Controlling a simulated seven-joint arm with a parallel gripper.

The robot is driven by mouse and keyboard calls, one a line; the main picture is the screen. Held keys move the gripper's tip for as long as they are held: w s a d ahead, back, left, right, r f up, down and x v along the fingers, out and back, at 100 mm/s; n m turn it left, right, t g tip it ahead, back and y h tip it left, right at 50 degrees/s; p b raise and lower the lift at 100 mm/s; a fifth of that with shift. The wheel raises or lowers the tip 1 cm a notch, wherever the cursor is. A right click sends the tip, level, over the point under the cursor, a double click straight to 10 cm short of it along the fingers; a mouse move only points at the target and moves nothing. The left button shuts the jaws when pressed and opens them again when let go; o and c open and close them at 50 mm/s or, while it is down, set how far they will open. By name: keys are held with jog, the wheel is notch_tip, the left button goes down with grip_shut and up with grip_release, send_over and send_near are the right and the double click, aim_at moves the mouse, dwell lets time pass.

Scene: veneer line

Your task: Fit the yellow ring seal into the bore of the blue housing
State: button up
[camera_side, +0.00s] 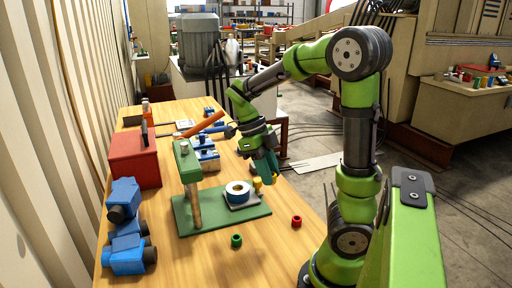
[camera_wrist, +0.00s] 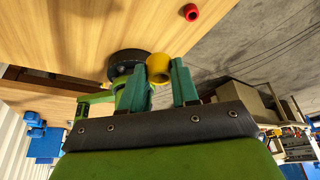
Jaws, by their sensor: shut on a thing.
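The yellow ring seal (camera_wrist: 159,66) sits between the fingertips of my gripper (camera_wrist: 161,76), which is shut on it. In the side view the ring (camera_side: 257,184) shows as a small yellow patch below my gripper (camera_side: 266,172), partly hidden by the fingers.
A green ring (camera_side: 236,240) and a red ring (camera_side: 296,221) lie on the table. A red box (camera_side: 134,160) and blue parts (camera_side: 126,220) line the left.

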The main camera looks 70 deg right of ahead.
aim_at(272, 235)
notch_tip(272, 235, down, 18)
jog(key=shift+r, duration=0.2)
dwell(0.4)
jog(key=o, duration=1)
jog(key=shift+f, duration=0.15)
